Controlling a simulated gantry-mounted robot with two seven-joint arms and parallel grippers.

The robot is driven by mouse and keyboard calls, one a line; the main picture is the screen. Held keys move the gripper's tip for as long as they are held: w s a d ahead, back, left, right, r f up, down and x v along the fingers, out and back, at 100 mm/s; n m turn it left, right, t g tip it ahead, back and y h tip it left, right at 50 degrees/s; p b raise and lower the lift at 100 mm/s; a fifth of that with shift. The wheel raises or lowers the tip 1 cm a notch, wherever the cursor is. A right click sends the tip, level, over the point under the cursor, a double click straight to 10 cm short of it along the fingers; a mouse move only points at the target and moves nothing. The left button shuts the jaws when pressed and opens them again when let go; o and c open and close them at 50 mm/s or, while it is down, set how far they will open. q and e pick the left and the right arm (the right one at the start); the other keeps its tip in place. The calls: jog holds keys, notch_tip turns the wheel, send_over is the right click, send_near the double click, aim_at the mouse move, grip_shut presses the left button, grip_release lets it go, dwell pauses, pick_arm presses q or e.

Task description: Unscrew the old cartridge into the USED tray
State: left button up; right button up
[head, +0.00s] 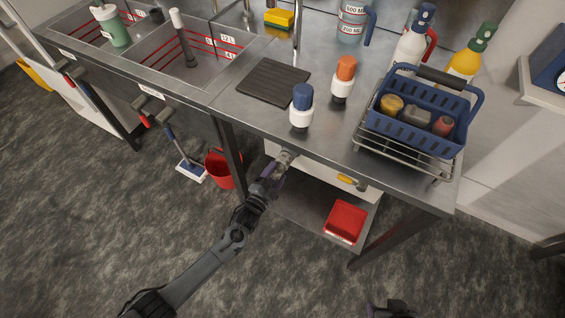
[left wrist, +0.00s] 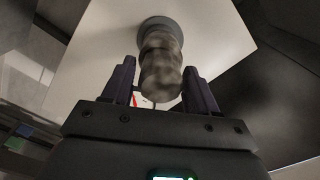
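The old cartridge (left wrist: 160,68) is a mottled grey-brown cylinder in the left wrist view, its far end at a dark round mount (left wrist: 158,28) on a white panel. In the head view it shows small and pale (head: 285,158) below the bench's front edge. My left gripper (head: 270,178) reaches up there; its purple fingers (left wrist: 160,85) stand either side of the cartridge, apparently open, with narrow gaps. A red tray (head: 345,222) with a small unreadable label is on the lower shelf, right of the gripper. Part of my right gripper (head: 392,309) shows at the bottom edge.
White bottles with a blue cap (head: 301,106) and an orange cap (head: 343,79) stand on the bench. A blue basket (head: 415,130) is on a wire rack at right. A yellow handle (head: 351,183) is under the bench. A red bucket (head: 221,169) is on the floor at left.

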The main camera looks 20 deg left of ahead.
pick_arm(q)
jog(key=shift+o, duration=1)
jog(key=m, duration=0.4)
grip_shut()
jog(key=n, duration=0.4)
